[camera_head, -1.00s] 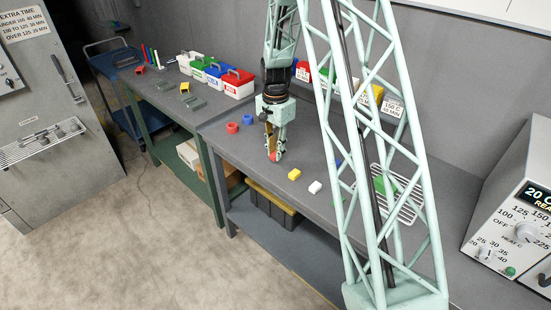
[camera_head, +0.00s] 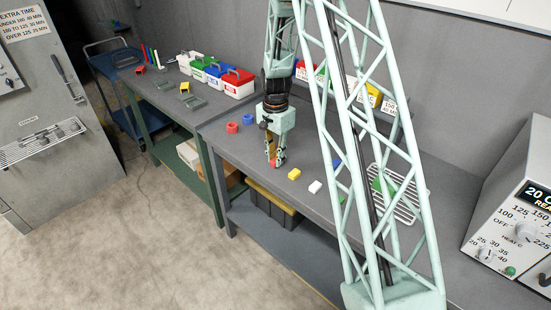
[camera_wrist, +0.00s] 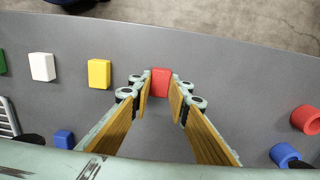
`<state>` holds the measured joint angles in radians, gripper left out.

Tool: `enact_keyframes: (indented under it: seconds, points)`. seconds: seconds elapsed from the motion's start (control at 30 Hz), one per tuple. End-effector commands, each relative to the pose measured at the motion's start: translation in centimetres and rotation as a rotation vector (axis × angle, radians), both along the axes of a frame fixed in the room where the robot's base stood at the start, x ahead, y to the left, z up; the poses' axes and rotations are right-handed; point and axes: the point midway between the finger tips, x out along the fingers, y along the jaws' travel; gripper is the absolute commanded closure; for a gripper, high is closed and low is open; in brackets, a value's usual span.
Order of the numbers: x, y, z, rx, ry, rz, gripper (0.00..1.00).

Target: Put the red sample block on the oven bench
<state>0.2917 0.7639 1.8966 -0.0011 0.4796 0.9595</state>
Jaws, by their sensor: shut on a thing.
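The red sample block (camera_wrist: 160,82) is between my gripper's (camera_wrist: 160,88) fingertips in the wrist view, with a finger against each side. In the head view my gripper (camera_head: 276,160) points down at the bench (camera_head: 245,160), and only a bit of the red block (camera_head: 274,163) shows at its tips. The block is at or just above the bench top; I cannot tell which. An oven with a dial panel (camera_head: 520,225) stands at the right edge of the head view.
Yellow block (camera_head: 294,174) and white block (camera_head: 315,187) lie right of my gripper. Red ring (camera_head: 232,127) and blue ring (camera_head: 247,119) stand to its left. A wire rack (camera_head: 408,197) lies further right, partly behind my arm's lattice.

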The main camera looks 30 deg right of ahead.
Motion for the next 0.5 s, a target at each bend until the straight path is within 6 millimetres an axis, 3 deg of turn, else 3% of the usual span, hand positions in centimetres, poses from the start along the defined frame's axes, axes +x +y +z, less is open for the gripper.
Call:
enact_keyframes:
  seconds: [0.37, 0.4, 0.5]
  points:
    - [0.01, -0.01, -0.37, 0.000, 0.000, 0.000, 0.94]
    - [0.01, -0.01, -0.33, 0.000, 0.000, 0.000, 0.81]
    - [0.01, 0.00, -0.30, 0.000, 0.000, 0.000, 0.72]
